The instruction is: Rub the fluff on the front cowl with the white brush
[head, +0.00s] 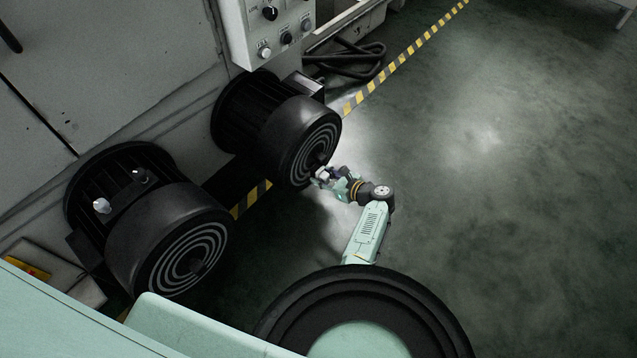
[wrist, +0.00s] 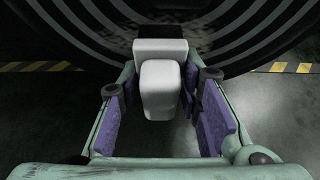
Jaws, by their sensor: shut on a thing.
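My gripper (head: 324,180) is at the lower edge of the ringed face of the right-hand motor's cowl (head: 300,140). My gripper also shows in the wrist view (wrist: 162,92), shut on the white brush (wrist: 160,88) between purple pads. The brush's head is up against or just short of the ringed cowl face (wrist: 250,25), with dark bristles behind it; I cannot tell if they touch. Fluff is not clearly distinguishable; some faint greyish patches lie around the brush head. In the head view the brush is small beside the fingers.
A second motor with a ringed cowl (head: 170,245) stands to the left. A control box with knobs (head: 270,30) hangs above, and dark cables (head: 350,60) lie behind. Yellow-black tape (head: 405,55) runs along the floor. The floor (head: 500,180) on the right is clear.

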